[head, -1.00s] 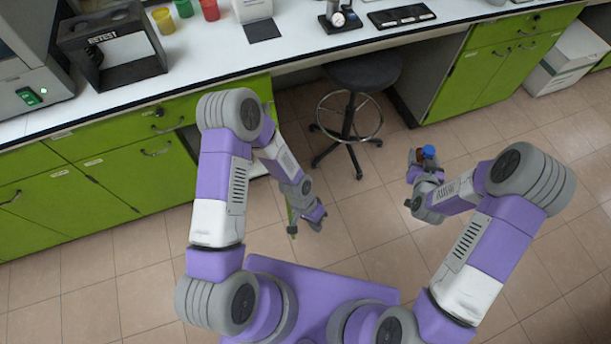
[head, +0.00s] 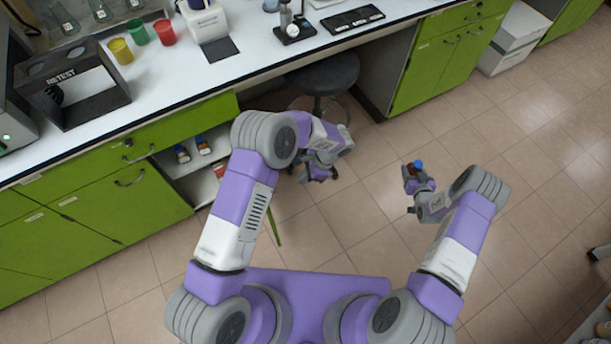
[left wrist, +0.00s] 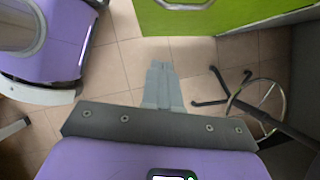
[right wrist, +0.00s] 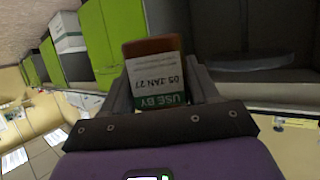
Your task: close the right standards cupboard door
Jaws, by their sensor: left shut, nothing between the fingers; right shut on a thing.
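The open standards cupboard (head: 208,190) is under the bench, with small bottles on its shelves. Its right door shows as a thin green edge (head: 275,228), swung out into the room and partly hidden by my left arm. My left gripper (head: 320,175) is shut and empty, to the right of that edge. In the left wrist view its closed fingers (left wrist: 163,88) point towards a green panel with a handle (left wrist: 225,14), apart from it. My right gripper (head: 412,190) is shut on a brown bottle (right wrist: 153,75) with a "USE BY" label and a blue cap (head: 418,165), held over the floor.
A stool (head: 322,72) stands under the bench just beyond my left gripper. Green cabinets (head: 440,65) and a white box (head: 513,40) are at the right. Cups, a dark box and instruments stand on the white bench top (head: 185,75).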

